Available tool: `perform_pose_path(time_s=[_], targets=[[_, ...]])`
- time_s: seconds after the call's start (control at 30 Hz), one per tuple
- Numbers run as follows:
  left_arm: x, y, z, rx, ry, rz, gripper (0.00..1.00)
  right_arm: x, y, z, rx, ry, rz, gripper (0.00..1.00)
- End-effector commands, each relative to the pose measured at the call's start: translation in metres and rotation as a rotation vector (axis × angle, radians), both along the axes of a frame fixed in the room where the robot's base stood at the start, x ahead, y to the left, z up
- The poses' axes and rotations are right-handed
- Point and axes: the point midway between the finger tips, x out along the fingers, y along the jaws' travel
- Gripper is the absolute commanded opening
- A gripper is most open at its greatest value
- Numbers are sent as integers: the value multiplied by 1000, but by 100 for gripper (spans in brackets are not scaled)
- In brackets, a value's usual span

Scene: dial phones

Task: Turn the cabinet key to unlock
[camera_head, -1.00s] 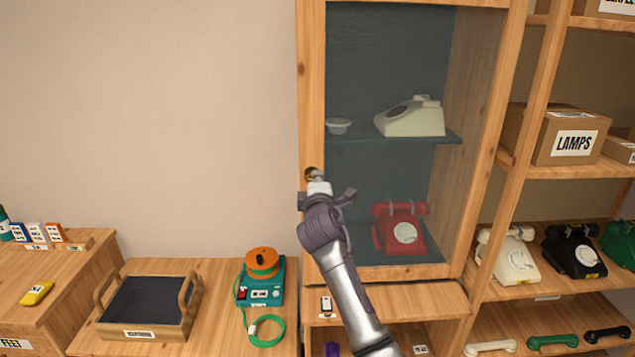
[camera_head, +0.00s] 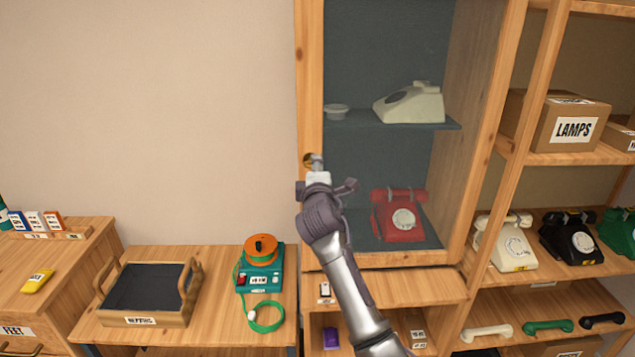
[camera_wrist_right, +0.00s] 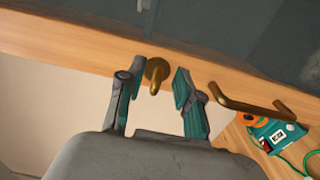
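The tall wooden cabinet (camera_head: 310,80) has a glass front. A round brass lock (camera_head: 308,160) with a key sits on its left frame. In the right wrist view the brass key (camera_wrist_right: 155,83) projects from the lock between my fingers. My right gripper (camera_head: 326,186) is at the lock in the head view, hiding the frame below it. In the wrist view my right gripper (camera_wrist_right: 157,95) is open, one finger on each side of the key, with a visible gap on the right side. My left gripper is not in view.
A brass bar handle (camera_wrist_right: 250,105) on the cabinet frame is close to my right finger. Behind the glass are a cream phone (camera_head: 410,103) and a red phone (camera_head: 398,215). A teal device (camera_head: 260,272) with a green cable and a wooden tray (camera_head: 140,319) stand lower left.

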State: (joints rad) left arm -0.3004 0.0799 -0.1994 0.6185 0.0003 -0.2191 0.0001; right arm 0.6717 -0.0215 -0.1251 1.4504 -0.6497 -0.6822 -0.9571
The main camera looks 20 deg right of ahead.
Motion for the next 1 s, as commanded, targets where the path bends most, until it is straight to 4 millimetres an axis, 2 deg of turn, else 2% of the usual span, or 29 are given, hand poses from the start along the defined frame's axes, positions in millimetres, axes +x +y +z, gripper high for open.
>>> perform_pose_path(time_s=[0.3,0.5,0.67,1.0], targets=[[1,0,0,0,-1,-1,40,-64,19,-1,2,0,2,35],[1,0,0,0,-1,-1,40,-92,27,-1,1,2,1,35],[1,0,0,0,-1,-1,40,-101,29,-1,1,2,0,35],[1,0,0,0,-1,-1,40,-101,29,-1,2,2,0,35]])
